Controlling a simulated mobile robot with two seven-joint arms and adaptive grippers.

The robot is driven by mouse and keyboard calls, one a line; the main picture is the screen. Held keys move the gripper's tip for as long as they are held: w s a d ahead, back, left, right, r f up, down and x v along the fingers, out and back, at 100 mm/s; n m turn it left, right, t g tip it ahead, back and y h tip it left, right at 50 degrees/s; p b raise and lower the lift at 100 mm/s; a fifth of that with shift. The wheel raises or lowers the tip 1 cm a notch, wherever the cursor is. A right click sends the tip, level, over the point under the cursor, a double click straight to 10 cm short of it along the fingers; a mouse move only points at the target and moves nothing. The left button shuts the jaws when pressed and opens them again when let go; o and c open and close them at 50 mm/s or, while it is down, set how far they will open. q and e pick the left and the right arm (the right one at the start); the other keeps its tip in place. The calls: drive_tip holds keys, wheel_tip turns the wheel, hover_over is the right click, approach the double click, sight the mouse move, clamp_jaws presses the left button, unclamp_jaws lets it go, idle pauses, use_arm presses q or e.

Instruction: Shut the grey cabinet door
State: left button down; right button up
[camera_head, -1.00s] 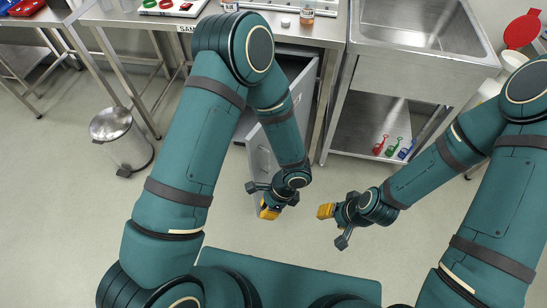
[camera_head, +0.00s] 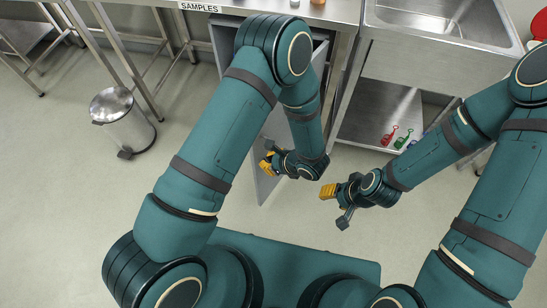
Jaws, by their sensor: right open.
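The grey cabinet (camera_head: 229,34) stands under the steel table, mostly hidden behind my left arm. Its grey door (camera_head: 264,190) stands open and sticks out toward me. My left gripper (camera_head: 267,163) is at the door, overlapping its upper part in the picture. Its yellow fingertips point left; I cannot tell whether it touches the door or how far its jaws are apart. My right gripper (camera_head: 335,203) is open and empty, to the right of the door and apart from it.
A steel pedal bin (camera_head: 122,122) stands on the floor to the left. A sink unit (camera_head: 430,65) stands right of the cabinet, with small coloured scoops (camera_head: 390,136) on its lower shelf. The floor between the bin and the door is clear.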

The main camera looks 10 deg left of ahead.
sight(258, 155)
use_arm(q)
drive_tip(key=a, duration=0.1)
drive_tip(key=w+a+p, duration=0.1)
drive_tip(key=a, duration=0.1)
drive_tip(key=shift+w+a, duration=0.3)
drive_tip(key=shift+a, duration=0.05)
use_arm(e)
drive_tip(key=shift+w+a+r, duration=0.25)
drive_tip(key=shift+w+a, duration=0.25)
drive_tip(key=shift+w+a+r, duration=0.25)
drive_tip(key=shift+w+a, duration=0.2)
drive_tip(key=shift+w, duration=0.05)
